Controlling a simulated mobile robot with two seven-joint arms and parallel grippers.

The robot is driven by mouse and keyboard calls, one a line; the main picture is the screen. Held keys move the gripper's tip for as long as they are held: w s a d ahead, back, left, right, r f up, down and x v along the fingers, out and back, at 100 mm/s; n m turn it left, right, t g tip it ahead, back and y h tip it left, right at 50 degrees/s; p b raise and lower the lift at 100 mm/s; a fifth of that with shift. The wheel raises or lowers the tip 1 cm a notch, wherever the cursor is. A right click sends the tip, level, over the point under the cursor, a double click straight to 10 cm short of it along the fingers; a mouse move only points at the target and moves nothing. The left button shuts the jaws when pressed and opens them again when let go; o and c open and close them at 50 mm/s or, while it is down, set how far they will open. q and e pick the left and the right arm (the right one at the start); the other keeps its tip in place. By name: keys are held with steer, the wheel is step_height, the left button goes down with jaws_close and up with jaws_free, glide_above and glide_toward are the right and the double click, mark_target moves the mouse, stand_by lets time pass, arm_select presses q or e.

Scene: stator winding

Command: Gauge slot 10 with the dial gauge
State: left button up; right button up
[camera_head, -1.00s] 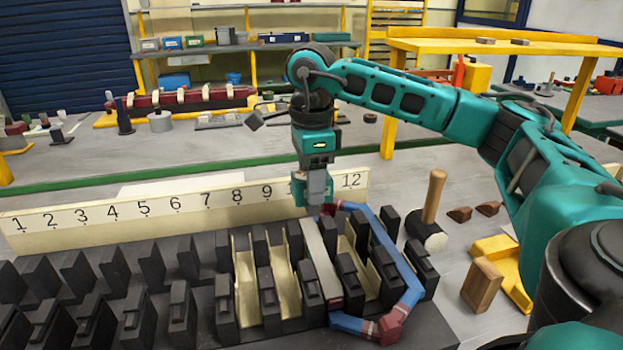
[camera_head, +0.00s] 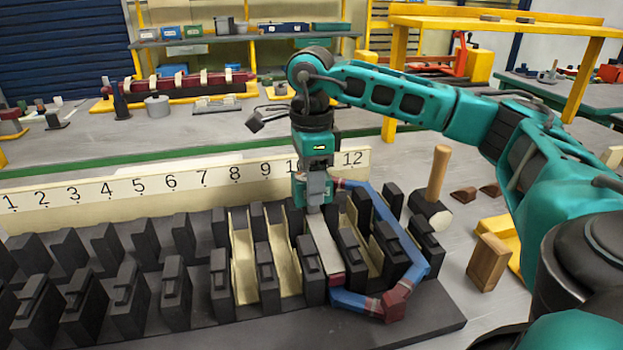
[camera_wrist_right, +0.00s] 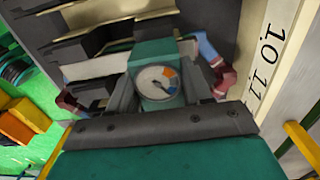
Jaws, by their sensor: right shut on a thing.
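My right gripper (camera_head: 314,190) is shut on the dial gauge and points down at the far end of a slot near the number 10. In the right wrist view the dial gauge (camera_wrist_right: 157,82) shows a round white face with orange and blue sectors and a dark needle; the reading is too small to tell. The slot holds a pale grey strip (camera_head: 323,243). A blue coil (camera_head: 407,243) with red corners loops to the right of it. I cannot tell whether the gauge touches the slot. The left gripper is not in view.
The black stator (camera_head: 230,325) has several teeth and cream-lined slots. A numbered board (camera_head: 110,203) stands behind it. A mallet (camera_head: 436,185) and a wooden block (camera_head: 488,262) stand to the right. The table behind the board is mostly free.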

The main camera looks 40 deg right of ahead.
steer(key=shift+f, duration=0.2)
stand_by(0.7)
steer(key=o, duration=1.1)
step_height(320, 180, up, 13)
steer(key=p, duration=0.3)
